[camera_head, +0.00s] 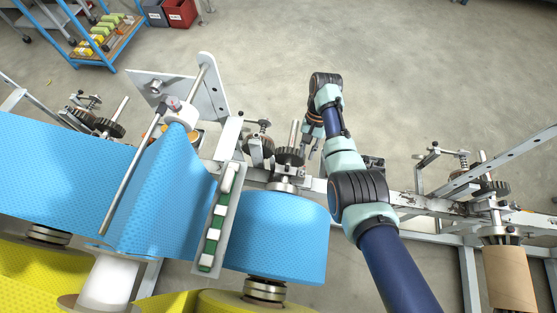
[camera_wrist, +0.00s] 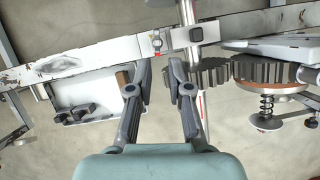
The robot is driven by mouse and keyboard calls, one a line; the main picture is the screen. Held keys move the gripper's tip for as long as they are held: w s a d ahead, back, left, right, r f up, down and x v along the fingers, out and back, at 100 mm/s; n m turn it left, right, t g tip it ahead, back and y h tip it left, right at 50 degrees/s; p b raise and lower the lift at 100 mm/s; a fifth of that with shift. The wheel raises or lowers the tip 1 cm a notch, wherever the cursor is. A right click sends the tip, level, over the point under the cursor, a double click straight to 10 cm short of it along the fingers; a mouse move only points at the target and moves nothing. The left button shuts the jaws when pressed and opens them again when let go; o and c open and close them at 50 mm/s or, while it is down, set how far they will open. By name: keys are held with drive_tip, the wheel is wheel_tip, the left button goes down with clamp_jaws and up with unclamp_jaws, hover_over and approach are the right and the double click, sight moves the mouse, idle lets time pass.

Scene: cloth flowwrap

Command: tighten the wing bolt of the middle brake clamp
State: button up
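The middle brake clamp (camera_head: 262,132) stands on the machine rail, left of my gripper (camera_head: 313,146) in the head view. It has a small round top piece, a rod and a dark toothed wheel beside another toothed wheel (camera_head: 290,157). In the wrist view a toothed wheel (camera_wrist: 265,71) and a coil spring (camera_wrist: 266,104) with a round disc lie right of my gripper (camera_wrist: 160,80). The wing bolt is too small to make out for certain. My gripper is open, its two fingers apart with nothing between them, pointing at the rail.
A white rail (camera_wrist: 80,59) crosses the wrist view beyond the fingertips, with a vertical shaft (camera_wrist: 191,30) close to the right finger. Similar clamps stand at left (camera_head: 86,100) and right (camera_head: 462,160).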

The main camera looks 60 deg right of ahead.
sight(303, 171)
drive_tip(key=x, duration=0.2)
drive_tip(key=b+x, duration=0.1)
drive_tip(key=x, duration=0.2)
drive_tip(key=b+x, duration=0.1)
drive_tip(key=x, duration=0.2)
drive_tip(key=shift+s+d+f, duration=0.1)
drive_tip(key=shift+s+d, duration=0.05)
drive_tip(key=shift+s, duration=0.15)
clamp_jaws()
